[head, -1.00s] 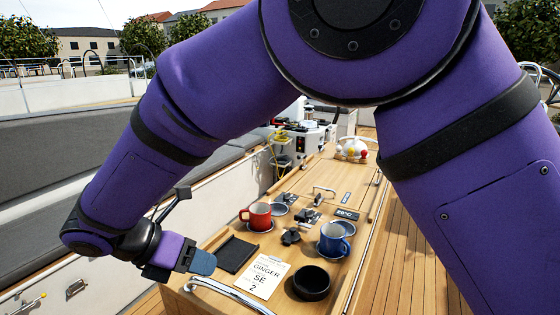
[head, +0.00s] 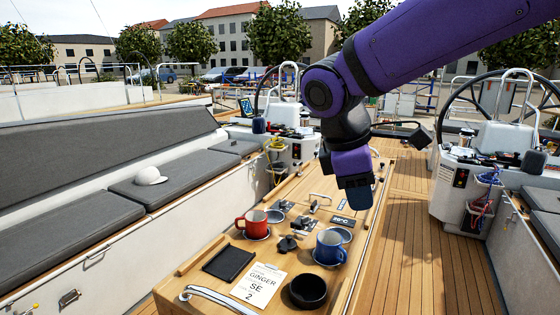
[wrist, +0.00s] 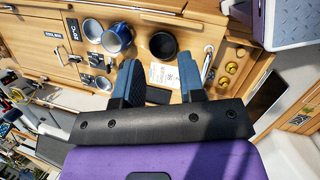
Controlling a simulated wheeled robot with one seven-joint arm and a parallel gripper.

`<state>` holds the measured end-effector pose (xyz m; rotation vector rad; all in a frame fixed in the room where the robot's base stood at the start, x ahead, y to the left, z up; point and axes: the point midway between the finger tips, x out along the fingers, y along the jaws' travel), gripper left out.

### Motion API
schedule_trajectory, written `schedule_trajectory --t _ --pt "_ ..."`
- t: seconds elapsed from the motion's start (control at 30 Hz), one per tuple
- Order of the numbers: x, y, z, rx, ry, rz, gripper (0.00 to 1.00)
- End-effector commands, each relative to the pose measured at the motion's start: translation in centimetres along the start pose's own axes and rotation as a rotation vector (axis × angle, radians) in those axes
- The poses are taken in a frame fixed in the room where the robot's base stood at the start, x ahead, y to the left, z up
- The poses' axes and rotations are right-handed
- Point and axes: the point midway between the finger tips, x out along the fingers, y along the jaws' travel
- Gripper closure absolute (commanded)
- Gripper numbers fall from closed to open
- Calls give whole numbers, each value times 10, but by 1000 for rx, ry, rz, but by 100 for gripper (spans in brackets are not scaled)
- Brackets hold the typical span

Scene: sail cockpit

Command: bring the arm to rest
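My gripper (head: 358,196) hangs in the air above the right side of the cockpit table (head: 190,296), fingers pointing down. In the wrist view its two blue fingertips (wrist: 158,75) stand apart with nothing between them, so it is open and empty. My purple arm reaches in from the upper right. Below the gripper a blue mug (head: 330,247) stands on the table. A red mug (head: 252,224) stands on a saucer to its left.
A black bowl (head: 310,291), a printed card (head: 259,285) and a black mat (head: 229,263) lie at the table's near end. A steering wheel pedestal (head: 465,175) stands at right. A white cap (head: 150,175) rests on the left bench. The deck right of the table is clear.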

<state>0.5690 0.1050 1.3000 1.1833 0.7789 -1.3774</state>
Motion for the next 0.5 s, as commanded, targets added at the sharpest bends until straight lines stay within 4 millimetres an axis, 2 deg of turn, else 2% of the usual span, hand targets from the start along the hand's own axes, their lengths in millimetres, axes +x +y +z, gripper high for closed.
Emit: schedule_trajectory --t 0.03,0.2,0.5 --pt "-1 -1 16 69 23 -2 63" --pt "0 -10 60 299 103 -8 63" --pt "5 -36 126 708 242 -18 63"
